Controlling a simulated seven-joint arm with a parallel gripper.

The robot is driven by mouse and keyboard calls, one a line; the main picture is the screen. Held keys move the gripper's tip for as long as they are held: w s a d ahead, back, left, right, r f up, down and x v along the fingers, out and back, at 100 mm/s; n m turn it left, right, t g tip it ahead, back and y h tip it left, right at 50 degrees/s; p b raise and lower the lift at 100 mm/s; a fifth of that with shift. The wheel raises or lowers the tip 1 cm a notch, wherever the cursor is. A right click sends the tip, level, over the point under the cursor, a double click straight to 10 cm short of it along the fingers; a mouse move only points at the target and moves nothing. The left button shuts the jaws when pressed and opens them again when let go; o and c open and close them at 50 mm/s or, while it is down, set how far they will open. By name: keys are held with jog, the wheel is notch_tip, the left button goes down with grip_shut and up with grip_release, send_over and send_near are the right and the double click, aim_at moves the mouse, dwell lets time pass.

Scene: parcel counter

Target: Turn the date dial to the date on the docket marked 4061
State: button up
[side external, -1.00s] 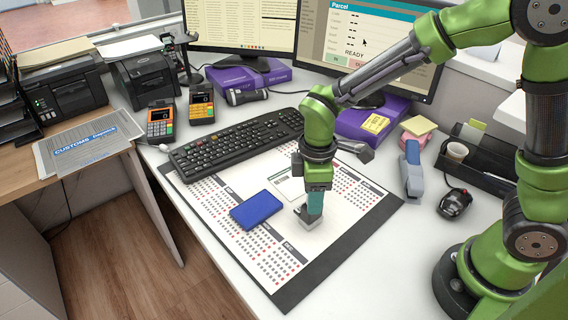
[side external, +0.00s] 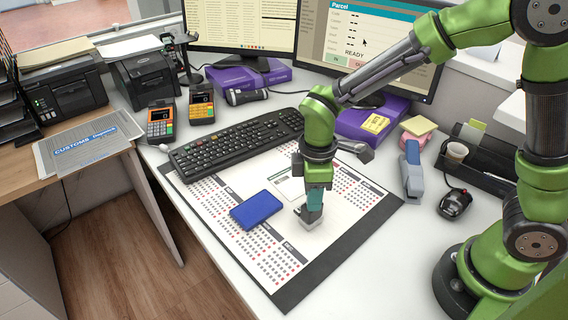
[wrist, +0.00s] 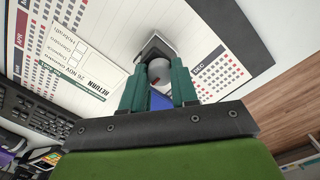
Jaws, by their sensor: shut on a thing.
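My gripper (side external: 314,197) points down over the printed desk mat. Its teal fingers (wrist: 158,88) are shut on a round grey dial with a red mark (wrist: 159,72), set in a dark-edged grey block. In the side view the grey block (side external: 309,216) shows just below the fingertips. A white docket (wrist: 80,66) lies on the mat beside it; it reads RETURN and what looks like 26 NOV, upside down in the wrist view. The dial's set date is not readable.
A blue pad (side external: 257,209) lies on the calendar mat (side external: 345,268), left of my gripper. The keyboard (side external: 236,139) is behind it. A stapler (side external: 411,170), mouse (side external: 454,203) and black organiser (side external: 487,157) stand to the right. The mat's front part is clear.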

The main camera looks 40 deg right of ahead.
jog(key=m, duration=1.2)
jog(key=o, duration=0.7)
jog(key=shift+o, duration=0.2)
jog(key=shift+r, duration=0.15)
jog(key=shift+r, duration=3.35)
